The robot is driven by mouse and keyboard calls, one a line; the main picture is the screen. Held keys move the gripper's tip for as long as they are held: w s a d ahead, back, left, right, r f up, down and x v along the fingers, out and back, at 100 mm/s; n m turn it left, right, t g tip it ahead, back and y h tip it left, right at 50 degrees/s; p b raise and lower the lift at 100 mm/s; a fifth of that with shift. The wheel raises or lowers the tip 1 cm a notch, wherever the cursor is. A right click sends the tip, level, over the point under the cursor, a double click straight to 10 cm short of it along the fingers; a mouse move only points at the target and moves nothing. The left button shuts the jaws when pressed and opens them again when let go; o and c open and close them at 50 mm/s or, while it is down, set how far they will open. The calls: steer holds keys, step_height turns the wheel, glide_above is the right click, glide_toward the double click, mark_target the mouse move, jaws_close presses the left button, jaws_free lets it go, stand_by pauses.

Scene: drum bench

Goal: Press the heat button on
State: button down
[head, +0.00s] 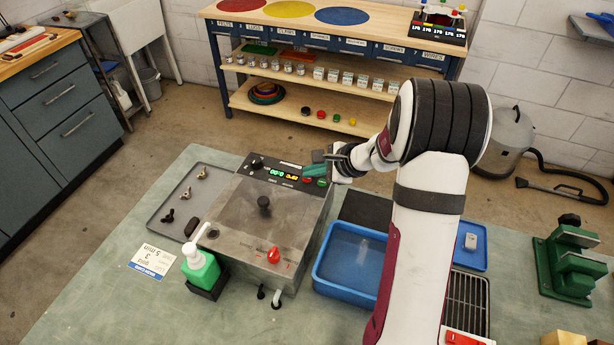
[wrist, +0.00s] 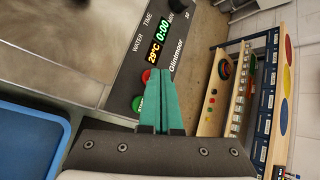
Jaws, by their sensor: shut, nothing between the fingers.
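The steel machine (head: 240,215) stands on the green bench with a black control panel (head: 262,171) along its back edge. The panel's display (wrist: 158,42) reads 29°C in orange for water and 0:00 in green for time. A red button (wrist: 146,75) and a green button (wrist: 138,103) sit beside the display. My fingers partly cover that area, and I cannot read which button is heat. My gripper (wrist: 160,72) has teal fingers, shut and empty, with tips over the panel by the red button. It also shows at the panel's right end (head: 304,170); contact cannot be told.
A blue basin (head: 345,285) stands right of the machine. A green soap bottle (head: 201,266) and a grey tray (head: 168,218) are at its left. The machine's lid has a black knob (head: 264,204); a red handle (head: 273,255) is at its front. A shelf unit (head: 305,100) stands behind.

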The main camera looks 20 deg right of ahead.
steer(key=shift+f, duration=0.1)
stand_by(0.3)
steer(key=shift+r, duration=0.6)
step_height(320, 180, up, 6)
